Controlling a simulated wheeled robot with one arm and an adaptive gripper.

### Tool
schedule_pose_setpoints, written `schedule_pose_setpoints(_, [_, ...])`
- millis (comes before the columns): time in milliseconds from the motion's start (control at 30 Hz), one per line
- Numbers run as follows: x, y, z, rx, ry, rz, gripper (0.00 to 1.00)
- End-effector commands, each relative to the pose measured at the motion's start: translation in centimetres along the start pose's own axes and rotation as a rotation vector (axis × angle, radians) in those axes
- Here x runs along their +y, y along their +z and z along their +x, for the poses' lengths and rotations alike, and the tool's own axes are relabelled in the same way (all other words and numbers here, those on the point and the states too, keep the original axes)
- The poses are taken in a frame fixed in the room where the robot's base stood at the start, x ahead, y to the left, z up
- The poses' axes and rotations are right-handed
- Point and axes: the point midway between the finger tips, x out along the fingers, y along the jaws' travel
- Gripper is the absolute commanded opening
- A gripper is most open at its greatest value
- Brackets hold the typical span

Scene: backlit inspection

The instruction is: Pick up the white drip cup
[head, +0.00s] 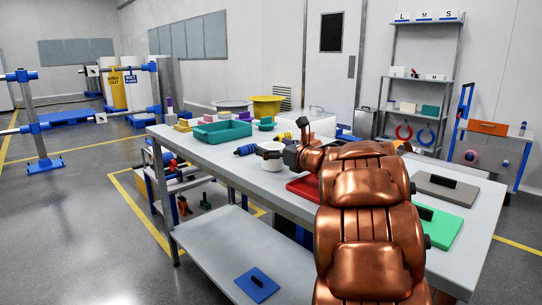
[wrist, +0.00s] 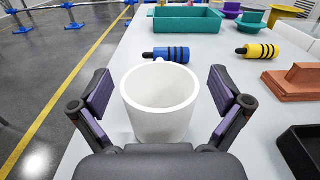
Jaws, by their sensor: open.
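The white drip cup (wrist: 160,103) stands upright on the table (wrist: 125,62), close in front of my gripper in the wrist view. It also shows in the head view (head: 270,156), partly hidden by my gripper (head: 291,152). In the wrist view my gripper (wrist: 165,102) is open, with one dark finger with a purple pad on each side of the cup. A gap shows between each pad and the cup wall. The cup's base is partly hidden by the gripper body.
Beyond the cup lie a blue striped cylinder (wrist: 171,54) and a yellow striped one (wrist: 257,51). A teal tray (wrist: 187,20) stands farther back. A brown block (wrist: 290,85) and a black tray (wrist: 303,145) are at the right. The table's edge runs along the left.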

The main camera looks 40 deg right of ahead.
Motion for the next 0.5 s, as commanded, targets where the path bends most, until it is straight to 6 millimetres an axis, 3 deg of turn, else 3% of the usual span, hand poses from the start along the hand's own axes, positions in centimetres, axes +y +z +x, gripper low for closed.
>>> schedule_pose_setpoints(167, [0.01, 0.0, -0.03, 0.0, 0.0, -0.001, 0.98])
schedule_pose_setpoints(500, [0.01, 0.03, -0.04, -0.001, 0.0, -0.001, 0.62])
